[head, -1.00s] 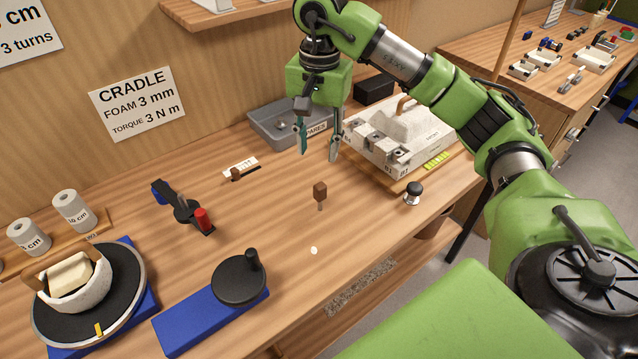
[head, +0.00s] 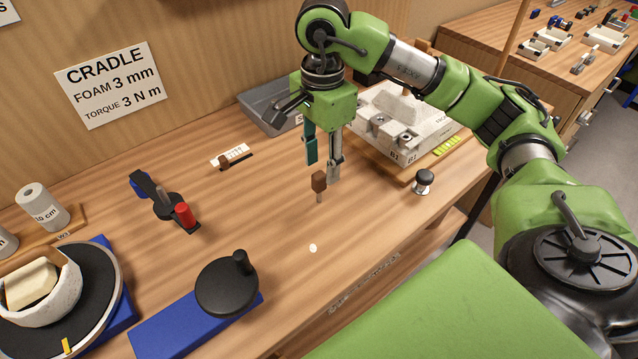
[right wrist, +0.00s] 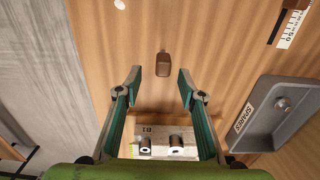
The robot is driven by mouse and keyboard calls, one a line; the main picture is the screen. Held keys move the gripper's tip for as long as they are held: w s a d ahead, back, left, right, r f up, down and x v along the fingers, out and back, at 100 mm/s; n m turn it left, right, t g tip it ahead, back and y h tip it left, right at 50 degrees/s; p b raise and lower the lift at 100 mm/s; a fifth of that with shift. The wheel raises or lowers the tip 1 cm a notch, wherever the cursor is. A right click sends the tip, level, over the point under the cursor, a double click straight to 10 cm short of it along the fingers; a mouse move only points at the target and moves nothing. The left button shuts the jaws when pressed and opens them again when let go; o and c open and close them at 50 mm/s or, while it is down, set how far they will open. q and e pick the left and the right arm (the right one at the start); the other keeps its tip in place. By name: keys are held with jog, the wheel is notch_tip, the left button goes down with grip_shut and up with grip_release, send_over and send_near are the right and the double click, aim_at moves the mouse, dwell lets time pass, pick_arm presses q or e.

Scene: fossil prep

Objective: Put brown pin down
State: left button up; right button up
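The brown pin (head: 319,182), a small brown head on a thin metal stem, stands upright on the wooden table. In the right wrist view its head (right wrist: 164,63) shows beyond the fingertips, roughly in line with the gap between them. My right gripper (head: 322,170) is open and empty, fingers pointing down, just behind the pin in the head view. In the right wrist view its two fingers (right wrist: 160,82) are wide apart with bare table between them. Whether the stem sits in a hole is not clear. My left gripper is not in view.
A white block with fittings (head: 410,125) stands behind right, with a black knob (head: 423,178) before it. A grey tray (head: 262,112) is behind. A white scale (head: 230,155), a red-ended tool (head: 183,214) and a black crank wheel (head: 227,288) lie left. A white spot (head: 313,248) marks clear table.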

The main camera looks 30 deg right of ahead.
aim_at(319, 174)
jog(key=shift+f, duration=0.95)
jog(key=f+p, duration=0.1)
jog(key=f, duration=0.1)
jog(key=f+p, duration=0.1)
jog(key=f, duration=0.2)
jog(key=shift+w+a, duration=0.15)
jog(key=shift+w, duration=0.05)
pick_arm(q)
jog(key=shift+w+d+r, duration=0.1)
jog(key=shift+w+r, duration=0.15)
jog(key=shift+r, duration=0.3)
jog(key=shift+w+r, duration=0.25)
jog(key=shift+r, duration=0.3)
pick_arm(e)
grip_shut()
